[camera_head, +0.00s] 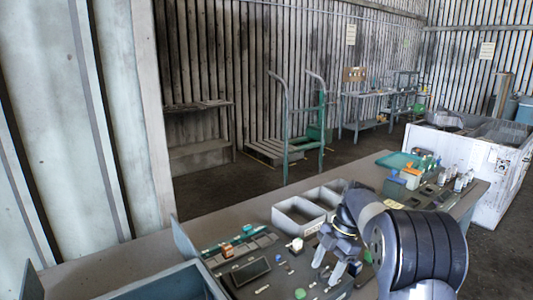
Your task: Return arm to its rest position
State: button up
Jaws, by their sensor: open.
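My arm rises from the lower right and bends over the workbench (130,257). My gripper (328,274) hangs from it with its jaws open and pointing down, above the right part of a dark tray (222,283) of small parts. Nothing shows between the fingers. A green piece (300,294) lies in the tray left of the fingers. Part of the tray and the bench behind my arm is hidden.
White open bins (299,216) stand just behind my gripper. A second parts board (425,195) and a teal tray (397,160) lie farther along the bench. An empty grey-green box (165,284) sits at lower left. A large white crate (480,165) stands right.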

jog(key=m+t, duration=0.1)
jog(key=m, duration=0.1)
jog(key=m+b, duration=0.1)
jog(key=m, duration=0.1)
jog(key=shift+s+m+t+y, duration=0.15)
jog(key=shift+m+t+y, duration=0.15)
jog(key=shift+m+t, duration=0.1)
jog(key=m+t, duration=0.2)
jog(key=m, duration=0.3)
jog(key=shift+s+b, duration=0.1)
jog(key=shift+b, duration=0.25)
jog(key=m+t+h+p, duration=0.1)
jog(key=m, duration=0.2)
jog(key=m+t+p, duration=0.1)
jog(key=m, duration=0.2)
jog(key=shift+s+a+r+h+p, duration=0.15)
jog(key=shift+h+p, duration=0.15)
jog(key=shift+h, duration=0.1)
jog(key=shift+m+h+p, duration=0.7)
jog(key=shift+m+p, duration=0.5)
jog(key=shift+m, duration=0.8)
